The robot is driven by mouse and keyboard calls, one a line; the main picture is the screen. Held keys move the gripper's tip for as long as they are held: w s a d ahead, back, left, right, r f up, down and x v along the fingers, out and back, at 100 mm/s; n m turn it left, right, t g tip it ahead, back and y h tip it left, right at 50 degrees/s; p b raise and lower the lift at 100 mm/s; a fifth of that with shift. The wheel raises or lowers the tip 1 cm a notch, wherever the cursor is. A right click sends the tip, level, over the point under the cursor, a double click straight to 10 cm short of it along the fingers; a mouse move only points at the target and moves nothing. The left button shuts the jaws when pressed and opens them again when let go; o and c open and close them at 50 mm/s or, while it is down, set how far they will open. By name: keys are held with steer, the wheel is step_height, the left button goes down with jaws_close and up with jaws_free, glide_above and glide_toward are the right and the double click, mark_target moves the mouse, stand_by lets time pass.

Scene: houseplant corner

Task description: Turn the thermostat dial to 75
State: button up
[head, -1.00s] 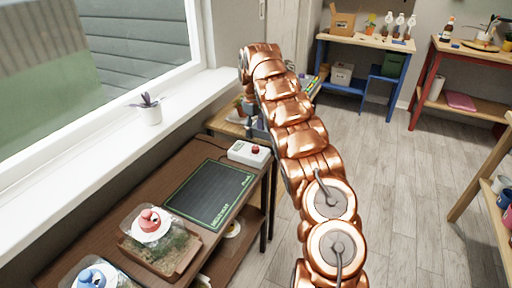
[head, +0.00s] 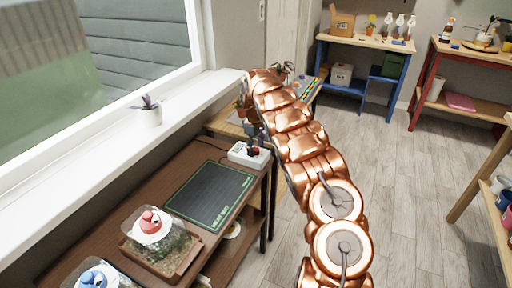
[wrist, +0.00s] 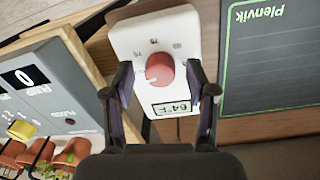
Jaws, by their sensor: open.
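The thermostat is a white box (head: 240,157) at the far right end of the brown table, beside the dark mat. In the wrist view its white face (wrist: 128,38) carries a red round dial (wrist: 160,70), number marks around it and a small display (wrist: 174,106) that appears to read 64°F. A pale pointer mark on the dial points to the left in that view. My gripper (wrist: 160,76) is open, one dark finger on each side of the dial with gaps between. I cannot tell its height above the face. In the head view my gripper (head: 254,143) partly hides the dial.
The dark mat (head: 210,194) lies beside the thermostat. Clear containers with a red-topped (head: 151,222) and a blue-topped item (head: 92,279) stand nearer. A grey device with a display (wrist: 45,85) is left in the wrist view. A potted plant (head: 149,112) stands on the windowsill.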

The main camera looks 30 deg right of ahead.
jaws_close()
stand_by(0.3)
steer(key=m, duration=0.3)
steer(key=shift+a+f+b, duration=0.1)
steer(key=shift+a+b, duration=0.05)
steer(key=shift+b, duration=0.15)
steer(key=m, duration=0.6)
steer(key=shift+w+b, duration=0.1)
steer(key=shift+b, duration=0.25)
steer(key=m, duration=0.5)
steer(key=shift+m+g+b, duration=0.3)
steer(key=shift+m+b, duration=0.05)
steer(key=shift+m, duration=0.05)
steer(key=m, duration=0.4)
steer(key=shift+m, duration=0.4)
steer(key=shift+b, duration=0.3)
steer(key=shift+w, duration=0.1)
